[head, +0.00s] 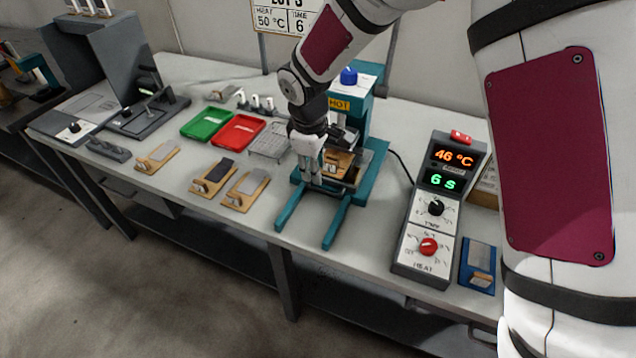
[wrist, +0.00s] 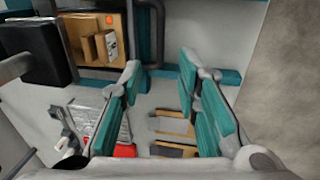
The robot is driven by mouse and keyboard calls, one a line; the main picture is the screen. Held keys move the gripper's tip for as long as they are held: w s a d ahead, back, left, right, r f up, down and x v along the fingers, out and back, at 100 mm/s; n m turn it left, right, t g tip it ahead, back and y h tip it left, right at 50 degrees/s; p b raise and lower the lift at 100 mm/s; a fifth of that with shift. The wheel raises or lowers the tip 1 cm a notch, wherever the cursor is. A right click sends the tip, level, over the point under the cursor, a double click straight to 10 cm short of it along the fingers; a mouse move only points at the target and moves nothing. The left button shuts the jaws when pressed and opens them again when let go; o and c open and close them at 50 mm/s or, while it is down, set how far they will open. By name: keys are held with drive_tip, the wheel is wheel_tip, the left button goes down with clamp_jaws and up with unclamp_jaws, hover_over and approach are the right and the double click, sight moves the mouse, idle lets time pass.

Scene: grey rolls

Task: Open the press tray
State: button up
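The teal press (head: 361,112) stands on the bench with a blue knob and a "HOT" label. Its tray (head: 338,162) is a wooden-coloured plate low in the press, partly hidden by my gripper. In the wrist view the tray (wrist: 84,22) holds a small light-brown block, and its dark bar handle (wrist: 158,35) runs along its right side. My gripper (head: 310,180) points down at the front of the press. In the wrist view my gripper (wrist: 160,72) is open, its teal-padded fingers apart with nothing between them. The handle lies just beyond the fingertips; I see no grip on it.
A control box (head: 437,205) reading 46 °C and 6 s stands right of the press. Green (head: 207,123) and red (head: 238,131) trays, a wire rack (head: 270,141) and several wooden boards lie left. Two teal base rails (head: 338,222) reach toward the bench's front edge.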

sight(319, 189)
drive_tip(key=f, duration=0.2)
drive_tip(key=w+f, duration=0.1)
drive_tip(key=f, duration=0.4)
drive_tip(key=shift+w+d+f, duration=0.15)
drive_tip(key=shift+d+f, duration=0.1)
drive_tip(key=shift+f, duration=0.1)
clamp_jaws()
